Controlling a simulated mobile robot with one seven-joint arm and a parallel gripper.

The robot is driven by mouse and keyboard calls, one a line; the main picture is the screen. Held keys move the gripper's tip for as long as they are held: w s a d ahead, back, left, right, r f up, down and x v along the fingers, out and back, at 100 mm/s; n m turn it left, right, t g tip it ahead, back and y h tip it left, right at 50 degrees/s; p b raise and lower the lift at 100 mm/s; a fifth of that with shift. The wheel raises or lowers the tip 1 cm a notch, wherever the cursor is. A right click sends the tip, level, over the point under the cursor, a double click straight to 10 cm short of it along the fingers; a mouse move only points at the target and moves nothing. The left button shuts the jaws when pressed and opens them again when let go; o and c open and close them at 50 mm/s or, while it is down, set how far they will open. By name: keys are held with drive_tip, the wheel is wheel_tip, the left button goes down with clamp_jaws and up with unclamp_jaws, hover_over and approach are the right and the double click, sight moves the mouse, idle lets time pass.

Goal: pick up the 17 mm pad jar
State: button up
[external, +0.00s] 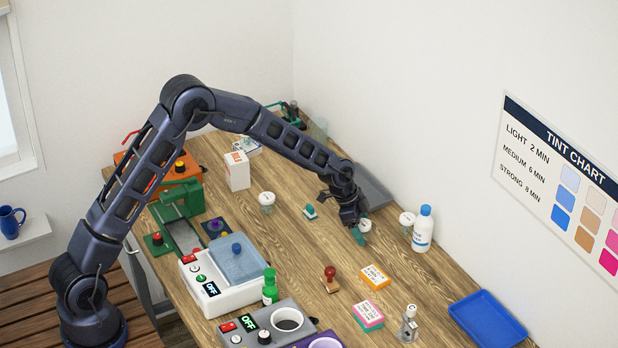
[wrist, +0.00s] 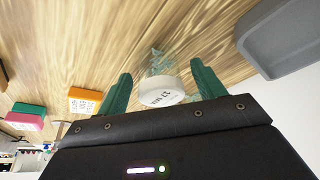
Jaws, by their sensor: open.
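The 17 mm pad jar (wrist: 162,91) is a clear jar with a white lid marked "17 MM" and teal pieces inside. In the wrist view it shows between the two green fingers of my gripper (wrist: 161,69). I cannot tell whether the fingers touch it. In the external view my gripper (external: 360,232) is low over the table's far right part, with the jar (external: 366,226) mostly hidden at its fingers. My gripper is open and nothing is held.
Two similar white-lidded jars stand left (external: 266,202) and right (external: 407,222) of my gripper. A white bottle (external: 422,232) is beside the right one. A grey tray (external: 374,193) lies behind my gripper. An orange box (external: 374,276) and wooden stamp (external: 330,280) are in front.

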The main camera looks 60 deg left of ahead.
drive_tip(key=shift+w+d+f, duration=0.1)
drive_tip(key=shift+d+f, duration=0.05)
drive_tip(key=shift+f, duration=0.25)
drive_tip(key=c, duration=1.1)
drive_tip(key=shift+o, duration=0.2)
drive_tip(key=shift+r, duration=0.1)
